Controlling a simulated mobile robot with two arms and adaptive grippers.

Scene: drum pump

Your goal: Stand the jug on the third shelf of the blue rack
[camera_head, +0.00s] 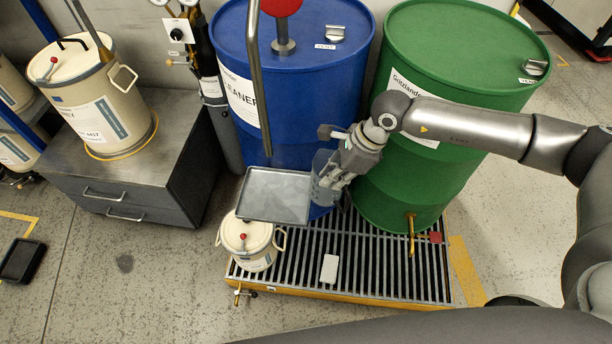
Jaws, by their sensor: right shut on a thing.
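A clear, greyish jug (323,181) is in the middle of the view, in front of the blue drum. My right gripper (337,178) is shut on it, and the gripper's fingers partly cover it. The jug looks roughly upright, at the right edge of a metal tray; I cannot tell if it touches the tray. A blue rack (22,126) shows only in part at the left edge, with cream containers on it. Its third shelf cannot be made out. My left gripper is not in view.
The metal tray (275,195) is above a small cream pot (247,240). A grey cabinet (125,185) bearing a cream container (95,105) stands before the rack.

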